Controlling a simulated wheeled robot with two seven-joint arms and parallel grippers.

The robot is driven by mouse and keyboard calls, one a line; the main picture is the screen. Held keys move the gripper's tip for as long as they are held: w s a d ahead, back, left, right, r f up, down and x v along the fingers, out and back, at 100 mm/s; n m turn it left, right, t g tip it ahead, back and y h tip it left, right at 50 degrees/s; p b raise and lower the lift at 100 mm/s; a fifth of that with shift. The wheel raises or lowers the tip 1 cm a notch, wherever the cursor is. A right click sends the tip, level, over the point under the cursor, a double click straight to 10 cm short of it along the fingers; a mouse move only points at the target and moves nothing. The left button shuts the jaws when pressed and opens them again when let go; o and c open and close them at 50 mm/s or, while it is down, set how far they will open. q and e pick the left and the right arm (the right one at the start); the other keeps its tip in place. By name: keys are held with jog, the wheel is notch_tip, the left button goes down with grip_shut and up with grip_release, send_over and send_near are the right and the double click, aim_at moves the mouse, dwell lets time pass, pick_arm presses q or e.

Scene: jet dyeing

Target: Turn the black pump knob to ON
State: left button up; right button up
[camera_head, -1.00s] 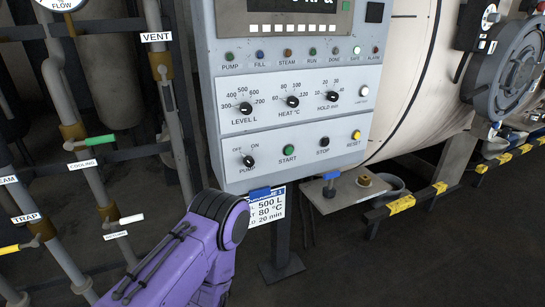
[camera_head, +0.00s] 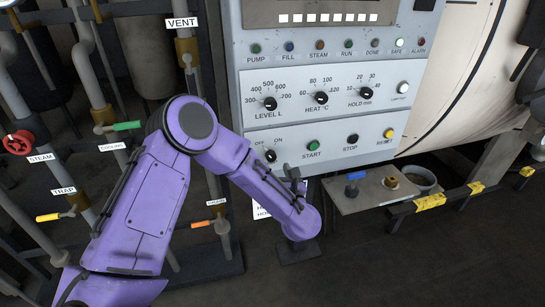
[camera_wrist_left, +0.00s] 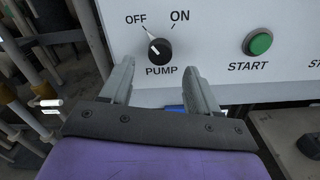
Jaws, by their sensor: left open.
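The black pump knob (camera_head: 270,155) is at the lower left of the grey control panel (camera_head: 233,85), between its OFF and ON labels. In the left wrist view the knob (camera_wrist_left: 160,49) shows clearly, with its white pointer toward OFF at the upper left. My left gripper (camera_head: 292,172) is just below and right of the knob in the head view. In the left wrist view its two fingers (camera_wrist_left: 160,75) are apart and empty, below the knob and to either side of it. They do not appear to touch the knob. My right gripper is not in view.
The green START button (camera_head: 313,145) and black STOP button (camera_head: 352,138) are right of the knob. Dials for level, heat and hold sit above. Pipes with a red valve wheel (camera_head: 18,142) stand at the left. A small shelf (camera_head: 350,205) juts out below the panel.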

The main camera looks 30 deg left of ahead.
aim_at(272, 159)
pick_arm(q)
jog(key=p+x, duration=0.1)
jog(key=x, duration=0.3)
jog(key=shift+w+a, duration=0.15)
jog(key=shift+a, duration=0.1)
jog(key=shift+w+a, duration=0.2)
jog(key=shift+w, duration=0.05)
jog(key=shift+s, duration=0.1)
jog(key=c, duration=1)
jog(key=shift+c, duration=0.2)
